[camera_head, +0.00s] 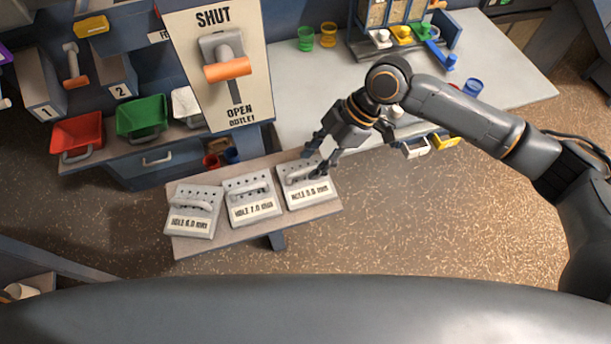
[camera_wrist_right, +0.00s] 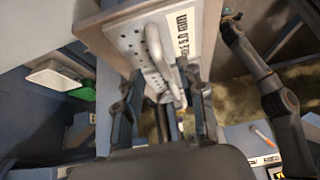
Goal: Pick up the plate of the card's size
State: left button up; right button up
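Three grey perforated plates with handles lie in a row on a small bench. The left plate (camera_head: 193,212) reads about "HOLE 6.0 mm", the middle plate (camera_head: 251,199) "HOLE 7.0 mm". The right plate (camera_head: 306,185) has a blurred label in the head view; in the right wrist view its label (camera_wrist_right: 184,38) looks like "5.0 mm". My right gripper (camera_head: 318,164) is over the right plate. In the right wrist view its fingers (camera_wrist_right: 166,98) stand apart on either side of the plate's handle (camera_wrist_right: 158,55); contact cannot be told. I see no size card.
The bench edge (camera_head: 255,232) lies just in front of the plates. Behind stands an outlet panel (camera_head: 213,60) with an orange-handled lever. A pale table (camera_head: 510,60) with cups and trays is at the right.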

aim_at(306, 169)
jog(key=p+x, duration=0.1)
jog(key=x, duration=0.3)
jog(key=shift+s+a, duration=0.15)
jog(key=shift+s, duration=0.05)
grip_shut()
jog(key=shift+r, duration=0.15)
